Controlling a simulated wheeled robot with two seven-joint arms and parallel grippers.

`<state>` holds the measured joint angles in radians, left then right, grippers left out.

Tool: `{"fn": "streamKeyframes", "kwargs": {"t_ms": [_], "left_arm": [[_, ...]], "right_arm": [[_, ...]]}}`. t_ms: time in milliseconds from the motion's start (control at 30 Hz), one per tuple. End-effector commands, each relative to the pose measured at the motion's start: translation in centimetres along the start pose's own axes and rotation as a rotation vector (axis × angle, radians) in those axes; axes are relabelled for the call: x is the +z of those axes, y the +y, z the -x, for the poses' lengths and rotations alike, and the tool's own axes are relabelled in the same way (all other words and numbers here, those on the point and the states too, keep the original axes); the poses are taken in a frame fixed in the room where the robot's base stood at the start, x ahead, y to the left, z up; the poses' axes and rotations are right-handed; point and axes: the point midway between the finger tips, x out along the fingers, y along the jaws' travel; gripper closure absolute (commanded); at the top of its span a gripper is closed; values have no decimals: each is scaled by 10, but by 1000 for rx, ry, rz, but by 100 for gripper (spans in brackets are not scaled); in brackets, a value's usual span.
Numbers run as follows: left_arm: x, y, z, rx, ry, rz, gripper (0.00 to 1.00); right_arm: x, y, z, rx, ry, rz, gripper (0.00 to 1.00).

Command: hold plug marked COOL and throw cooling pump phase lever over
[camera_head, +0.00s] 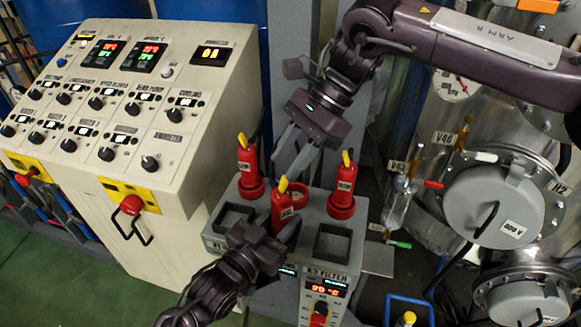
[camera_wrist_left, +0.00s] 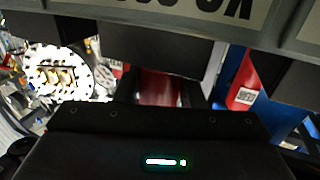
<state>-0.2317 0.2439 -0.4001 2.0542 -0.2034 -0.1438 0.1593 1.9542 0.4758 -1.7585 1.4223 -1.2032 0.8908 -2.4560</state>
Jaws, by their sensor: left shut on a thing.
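Three red plugs with yellow levers on top stand at the grey box (camera_head: 218,240): a left one (camera_head: 249,168), a right one (camera_head: 343,188) and a front middle one (camera_head: 283,208). Their white labels are too small to read surely, so I cannot tell which says COOL. My left gripper (camera_head: 285,228) is shut on the front middle plug, low on its body; in the left wrist view red shows between the fingers (camera_wrist_left: 160,86). The plug's lower end is hidden. My right gripper (camera_head: 292,164) points down above the box, fingers apart and empty, behind the held plug's yellow lever.
A red round socket (camera_head: 299,192) sits behind the held plug. A sloped control panel (camera_head: 130,90) with knobs and displays stands at left. Steel vessels with round flanges (camera_head: 490,207) and glassware (camera_head: 398,203) stand close at right. Green floor is free at lower left.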

Motion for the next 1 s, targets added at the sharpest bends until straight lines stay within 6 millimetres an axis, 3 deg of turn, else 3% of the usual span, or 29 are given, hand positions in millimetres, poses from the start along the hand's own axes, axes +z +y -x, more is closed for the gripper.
{"fn": "streamKeyframes", "kwargs": {"t_ms": [300, 800, 833, 1000], "left_arm": [[1, 0, 0, -1, -2, 0, 100], [1, 0, 0, -1, -2, 0, 100], [1, 0, 0, -1, -2, 0, 63], [1, 0, 0, -1, -1, 0, 40]], "right_arm": [[34, -1, 45, -3, 2, 1, 64], [41, 0, 54, -1, 0, 1, 64], [41, 0, 54, -1, -1, 1, 64], [41, 0, 54, -1, -1, 1, 64]]}}
